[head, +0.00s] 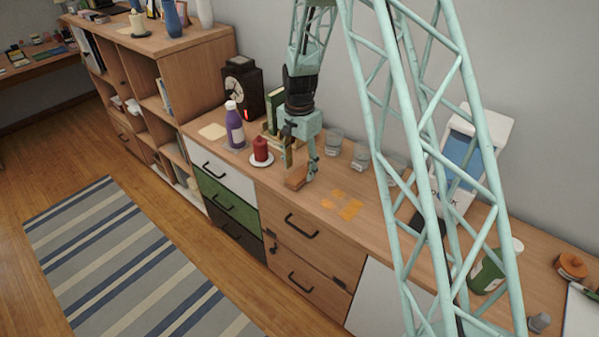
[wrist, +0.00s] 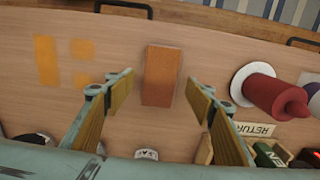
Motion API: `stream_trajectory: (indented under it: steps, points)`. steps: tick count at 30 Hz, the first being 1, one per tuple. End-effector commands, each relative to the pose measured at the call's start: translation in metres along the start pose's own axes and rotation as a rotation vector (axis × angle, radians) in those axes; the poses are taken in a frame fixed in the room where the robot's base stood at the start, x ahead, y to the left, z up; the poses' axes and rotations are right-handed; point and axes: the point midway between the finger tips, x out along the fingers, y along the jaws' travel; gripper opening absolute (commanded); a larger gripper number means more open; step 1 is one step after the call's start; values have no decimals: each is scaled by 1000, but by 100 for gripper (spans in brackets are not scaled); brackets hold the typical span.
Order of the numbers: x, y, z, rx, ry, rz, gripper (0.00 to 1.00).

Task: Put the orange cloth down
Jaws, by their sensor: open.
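The orange cloth (head: 298,179) is a small, thick, folded rectangle of brownish orange. It appears to lie flat on the wooden cabinet top near the front edge, with a soft shadow along its side in the wrist view (wrist: 162,76). My gripper (head: 302,168) is just above and behind it, pointing down. In the wrist view my gripper (wrist: 158,86) has its two fingers wide apart, one to each side of the cloth, with clear gaps and no visible contact. Nothing is held. The exact height of the fingertips above the wood is hard to tell.
Flat orange patches (head: 342,205) lie to the cloth's right. A red candle (head: 261,150) on a white dish and a purple bottle (head: 235,126) stand to its left. Clear glasses (head: 334,142) stand behind.

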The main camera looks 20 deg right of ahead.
Motion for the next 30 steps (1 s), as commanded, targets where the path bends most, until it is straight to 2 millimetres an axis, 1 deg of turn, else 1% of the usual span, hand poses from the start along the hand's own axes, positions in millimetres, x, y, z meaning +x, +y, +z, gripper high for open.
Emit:
stream_trajectory:
  steps: [1,6,12,15,21,30]
  points:
    - [-10,-1,0,0,1,-2,50]
    - [-35,-1,0,0,1,-2,50]
    - [-63,0,0,0,1,-1,50]
    - [-74,0,0,0,1,-1,50]
    - [-87,0,0,0,0,0,50]
    - [-90,0,0,0,0,0,50]
